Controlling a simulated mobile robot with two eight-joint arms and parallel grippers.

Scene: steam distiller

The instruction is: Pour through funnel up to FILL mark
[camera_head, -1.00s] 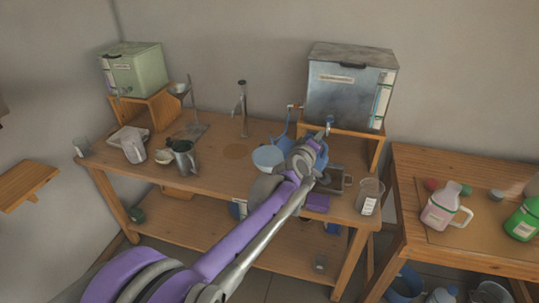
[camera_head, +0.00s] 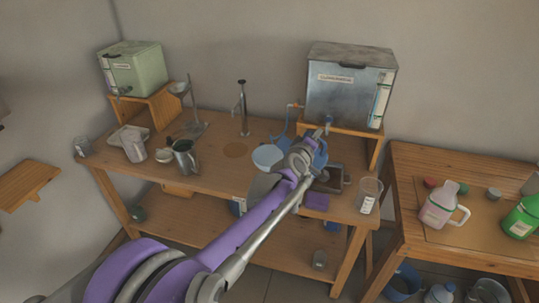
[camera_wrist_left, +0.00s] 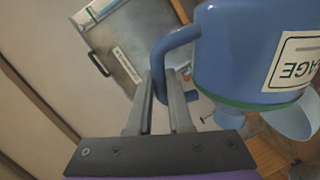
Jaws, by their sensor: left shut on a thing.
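My left gripper (camera_head: 312,150) is shut on the handle of a blue jug (camera_head: 321,157), in front of the metal tank. In the left wrist view the fingers (camera_wrist_left: 162,85) close around the handle of the jug (camera_wrist_left: 250,50), which has a green band and a label ending in "AGE". My arm hides much of the jug in the head view. A light-blue bowl-shaped piece (camera_head: 267,156) shows left of my gripper; I cannot tell whether it is separate from the jug. A small funnel (camera_head: 179,88) sits on a stand at the left. The FILL mark is not readable. My right gripper is not in view.
The metal tank (camera_head: 345,88) with a sight gauge stands on a wooden riser at the back. A green box (camera_head: 133,69) is at the left. A metal pitcher (camera_head: 184,155), clear beaker (camera_head: 369,194) and tall tap (camera_head: 242,105) stand on the bench. Bottles are on the right table.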

